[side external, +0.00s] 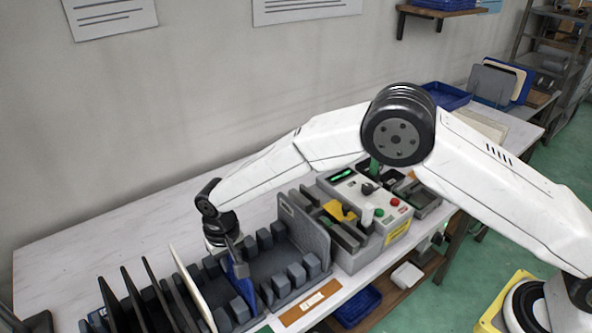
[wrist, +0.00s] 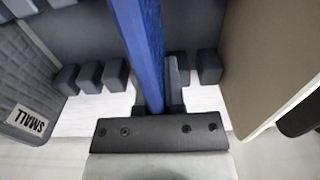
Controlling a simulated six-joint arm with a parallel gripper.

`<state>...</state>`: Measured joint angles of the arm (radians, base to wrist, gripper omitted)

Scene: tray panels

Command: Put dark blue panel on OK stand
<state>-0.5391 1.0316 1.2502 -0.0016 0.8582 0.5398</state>
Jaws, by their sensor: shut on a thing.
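The dark blue panel (side external: 240,283) stands upright on edge among the grey blocks of a slotted rack (side external: 270,263) in the side view. My gripper (side external: 234,257) is above the panel and shut on its top edge. In the wrist view the dark blue panel (wrist: 140,40) runs from the top edge down to my gripper (wrist: 160,97), with a finger along its right side. I cannot tell whether the panel's lower edge rests in a slot. No OK lettering is readable on any stand. A green label (side external: 265,329) shows partly at the front edge.
A cream panel (side external: 193,288) and several black panels (side external: 133,300) stand in the rack to the left.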

